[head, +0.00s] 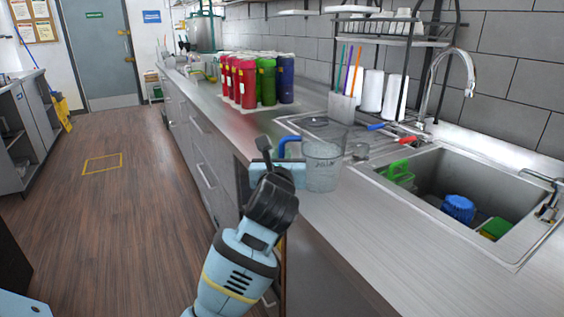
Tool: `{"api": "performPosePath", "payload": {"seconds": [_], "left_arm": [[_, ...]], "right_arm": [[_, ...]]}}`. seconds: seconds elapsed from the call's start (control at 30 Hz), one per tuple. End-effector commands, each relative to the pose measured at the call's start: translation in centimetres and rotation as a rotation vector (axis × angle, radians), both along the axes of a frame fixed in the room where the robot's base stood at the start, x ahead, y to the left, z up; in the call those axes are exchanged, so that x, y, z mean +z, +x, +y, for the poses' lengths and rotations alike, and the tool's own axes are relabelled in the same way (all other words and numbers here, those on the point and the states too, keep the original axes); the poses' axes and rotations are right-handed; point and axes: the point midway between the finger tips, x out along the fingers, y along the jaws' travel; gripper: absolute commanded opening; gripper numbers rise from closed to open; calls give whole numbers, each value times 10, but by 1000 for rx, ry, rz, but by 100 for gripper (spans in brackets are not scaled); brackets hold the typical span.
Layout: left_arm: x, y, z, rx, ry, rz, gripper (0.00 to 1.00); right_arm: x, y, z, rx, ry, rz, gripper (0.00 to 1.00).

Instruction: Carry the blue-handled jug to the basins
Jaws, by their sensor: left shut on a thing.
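The clear jug (323,170) with a blue handle (291,143) stands upright at the counter's front edge in the head view. I cannot tell whether its base touches the counter. My left gripper (291,171) reaches in from the lower left and is shut on the jug's handle, covering its lower part. A steel basin (415,170) is sunk into the counter to the right of the jug. My right gripper is not in view.
Behind the basin stand a curved tap (471,84) and red and blue tap levers (407,139). In the basin are a blue brush (459,208) and green items. Several coloured bottles (265,80) stand farther back. The counter (400,245) in front of the basin is clear.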

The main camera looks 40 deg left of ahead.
Motion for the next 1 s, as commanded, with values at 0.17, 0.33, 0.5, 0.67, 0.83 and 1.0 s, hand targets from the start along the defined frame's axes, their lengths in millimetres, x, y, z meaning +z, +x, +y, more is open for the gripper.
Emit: {"api": "performPosePath", "payload": {"seconds": [0.17, 0.33, 0.5, 0.67, 0.83, 1.0], "left_arm": [[-7, -1, 1, 1, 1, -11, 0], [-7, -1, 0, 0, 2, -12, 0], [-10, -1, 0, 0, 1, -10, 0], [-13, 0, 0, 1, 1, -3, 31], [-13, 0, 0, 1, 1, -3, 35], [-11, 0, 0, 1, 1, -4, 35]], "right_arm": [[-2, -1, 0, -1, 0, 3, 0], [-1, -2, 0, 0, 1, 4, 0], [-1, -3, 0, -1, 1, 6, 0], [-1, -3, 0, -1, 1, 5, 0], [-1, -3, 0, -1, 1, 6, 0], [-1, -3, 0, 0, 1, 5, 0]]}}
